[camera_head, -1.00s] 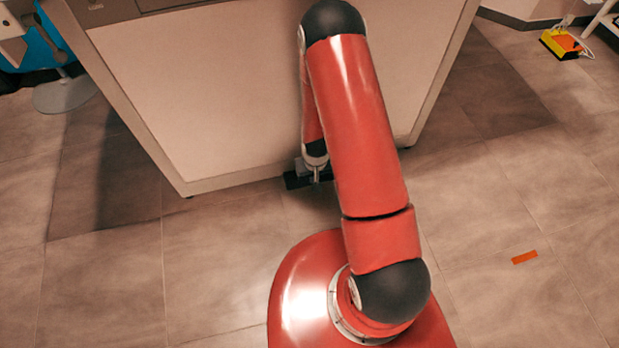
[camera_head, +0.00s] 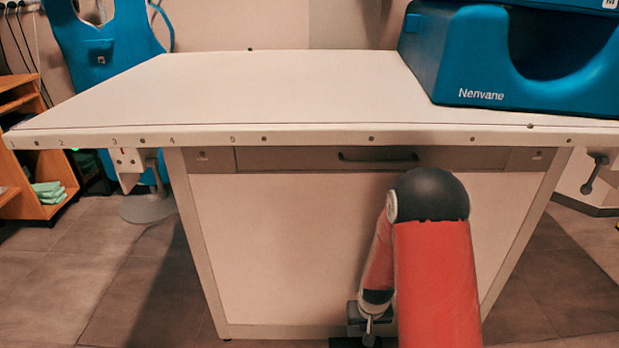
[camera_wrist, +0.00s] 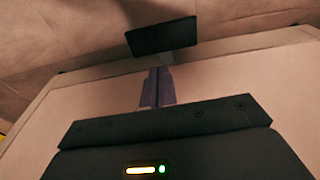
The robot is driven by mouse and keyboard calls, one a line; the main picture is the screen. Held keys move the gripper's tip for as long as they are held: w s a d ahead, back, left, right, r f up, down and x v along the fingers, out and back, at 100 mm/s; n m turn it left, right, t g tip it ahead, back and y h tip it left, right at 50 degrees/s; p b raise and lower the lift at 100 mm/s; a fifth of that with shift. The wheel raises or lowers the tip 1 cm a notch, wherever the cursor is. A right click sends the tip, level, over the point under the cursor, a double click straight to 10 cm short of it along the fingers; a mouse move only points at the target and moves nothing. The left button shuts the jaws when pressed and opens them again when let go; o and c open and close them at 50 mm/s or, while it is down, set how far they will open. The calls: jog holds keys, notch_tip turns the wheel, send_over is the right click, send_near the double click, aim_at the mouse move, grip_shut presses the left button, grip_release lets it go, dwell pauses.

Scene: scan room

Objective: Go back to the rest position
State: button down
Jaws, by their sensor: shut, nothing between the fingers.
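My arm is folded in front of the white table, with its red upper part and black elbow in the head view. My gripper hangs low before the table's front panel, and only its dark upper part shows at the bottom edge there. In the wrist view my gripper (camera_wrist: 157,87) has its two fingers together with nothing between them. The wrist view faces the pale front panel (camera_wrist: 240,85) and the tiled floor. The fingertips are hidden in the head view.
The white table (camera_head: 270,88) has a drawer with a dark handle (camera_head: 378,157). A blue block marked Nenvane (camera_head: 475,75) sits on its right end. An orange shelf (camera_head: 22,180) stands left. A dark rectangle (camera_wrist: 162,35) in the wrist view is unclear.

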jog(key=s+r+t, duration=0.1)
jog(key=s+r, duration=0.1)
jog(key=r, duration=0.9)
jog(key=s+r+t, duration=0.1)
jog(key=s+r, duration=0.1)
jog(key=r, duration=1)
jog(key=s+r+t+p, duration=0.1)
jog(key=s+r, duration=1.3)
jog(key=s, duration=0.3)
jog(key=shift+s+r+t, duration=0.2)
jog(key=shift+r+t, duration=0.1)
jog(key=shift+t, duration=0.1)
jog(key=shift+a, duration=0.1)
